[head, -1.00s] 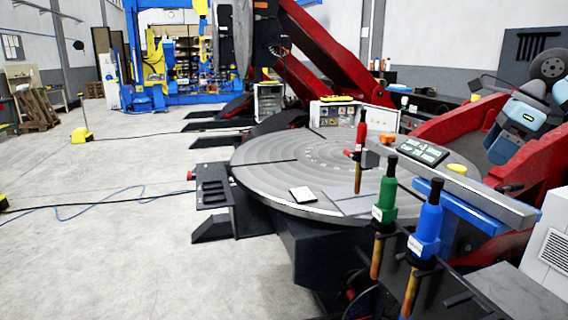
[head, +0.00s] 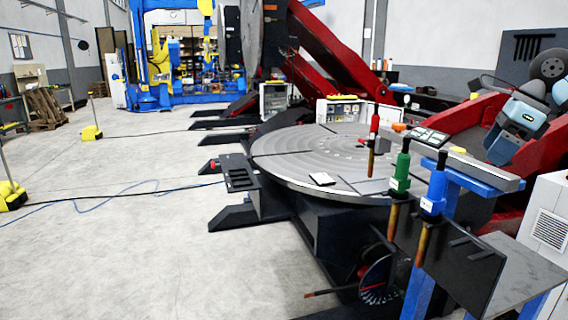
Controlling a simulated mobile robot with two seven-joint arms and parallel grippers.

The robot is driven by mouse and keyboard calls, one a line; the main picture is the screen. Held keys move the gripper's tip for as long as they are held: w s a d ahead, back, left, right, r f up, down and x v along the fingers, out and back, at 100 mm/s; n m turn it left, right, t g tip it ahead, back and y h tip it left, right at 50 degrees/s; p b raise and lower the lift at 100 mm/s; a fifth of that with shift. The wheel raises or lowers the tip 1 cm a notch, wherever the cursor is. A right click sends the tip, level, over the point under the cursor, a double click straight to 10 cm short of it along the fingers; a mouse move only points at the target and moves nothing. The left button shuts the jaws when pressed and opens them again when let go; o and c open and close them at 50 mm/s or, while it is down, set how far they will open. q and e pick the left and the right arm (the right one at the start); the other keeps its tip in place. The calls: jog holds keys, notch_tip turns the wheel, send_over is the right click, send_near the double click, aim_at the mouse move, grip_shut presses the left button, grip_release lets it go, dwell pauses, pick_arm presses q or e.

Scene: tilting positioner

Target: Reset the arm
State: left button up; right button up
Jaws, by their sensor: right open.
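I cannot make out either of my grippers in the head view. No held object shows. The round grey slotted table (head: 290,150) of the positioner lies flat in the middle of the view. A small white-topped block (head: 322,179) rests on it near the front edge. A red-handled tool (head: 373,135) stands upright in front of the table's right part. A green-handled tool (head: 401,170) and a blue-handled tool (head: 434,190) stand upright at a dark rack plate (head: 455,245) in the right foreground.
A blue stand (head: 470,178) carries a grey beam beside the tools. A handwheel (head: 380,280) shows low under the table. Red positioner arms (head: 340,80) rise behind. A white cabinet (head: 548,235) is at the right edge. The floor (head: 140,250) at left is largely clear, with thin cables.

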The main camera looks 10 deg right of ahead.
jog(key=a+f+m+t+y, duration=0.1)
jog(key=a+f+m+y, duration=0.3)
jog(key=a+f+y, duration=0.7)
jog(key=a+f+m+t+y, duration=0.2)
jog(key=a+f+m+y, duration=0.25)
jog(key=a+f, duration=1.2)
jog(key=s+a+f+m+t+h, duration=0.35)
jog(key=s+f+m+h, duration=0.6)
jog(key=f+m, duration=0.6)
jog(key=s+a+f+m+t+h, duration=0.2)
jog(key=s+a+f+m+h, duration=0.3)
jog(key=s+f+m, duration=1.05)
pick_arm(q)
notch_tip(320, 180, up, 12)
jog(key=s+a+p, duration=0.1)
jog(key=p, duration=1.2)
jog(key=shift+a+p, duration=0.25)
jog(key=shift+p, duration=0.15)
pick_arm(e)
notch_tip(320, 180, up, 14)
jog(key=w+d+m+h, duration=0.1)
jog(key=w+d+m, duration=0.1)
jog(key=m, duration=0.1)
jog(key=shift+f, duration=0.2)
